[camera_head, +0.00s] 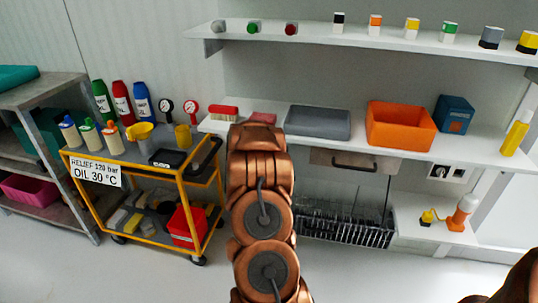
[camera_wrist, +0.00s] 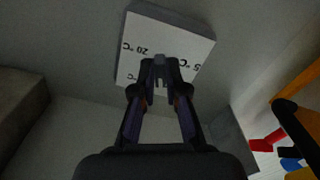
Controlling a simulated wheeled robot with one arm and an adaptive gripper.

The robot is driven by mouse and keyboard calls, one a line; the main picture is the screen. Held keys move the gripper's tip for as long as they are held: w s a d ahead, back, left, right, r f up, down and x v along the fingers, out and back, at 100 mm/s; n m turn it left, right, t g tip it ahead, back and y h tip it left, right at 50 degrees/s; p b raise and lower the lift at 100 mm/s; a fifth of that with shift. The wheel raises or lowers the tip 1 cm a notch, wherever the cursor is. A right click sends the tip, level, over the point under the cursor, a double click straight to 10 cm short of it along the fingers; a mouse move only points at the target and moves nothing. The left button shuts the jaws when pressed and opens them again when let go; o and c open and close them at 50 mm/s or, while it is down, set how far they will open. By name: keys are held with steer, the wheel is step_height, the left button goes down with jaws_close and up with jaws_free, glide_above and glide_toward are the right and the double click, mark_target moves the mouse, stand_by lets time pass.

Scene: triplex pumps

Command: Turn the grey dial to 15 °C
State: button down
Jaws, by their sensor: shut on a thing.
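A white plate (camera_wrist: 140,36) with black temperature markings shows at the top of the wrist view. "20 °C" is readable on its left, a partly covered marking ending in "5 °C" is on its right, and another "°C" is at the lower left. My gripper (camera_wrist: 160,70) is in front of the plate, its two fingers closed in on a small grey piece, the grey dial (camera_wrist: 159,59). The fingers hide most of the dial, so I cannot tell which marking it points at. The head view shows my arm but neither the gripper nor the dial.
A yellow cart (camera_head: 147,178) with bottles and gauges stands left, its sign reading "RELIEF 120 bar, OIL 30 °C". A shelf behind my arm holds a grey tray (camera_head: 318,122) and an orange bin (camera_head: 400,125). Red and blue items show at the wrist view's lower right.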

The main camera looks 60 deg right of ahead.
steer(key=shift+w+m+b, duration=0.15)
steer(key=shift+m+b, duration=0.45)
steer(key=shift+m, duration=4.3)
steer(key=shift+a, duration=0.1)
steer(key=c, duration=1.2)
jaws_free()
steer(key=v, duration=0.7)
steer(key=shift+a, duration=0.2)
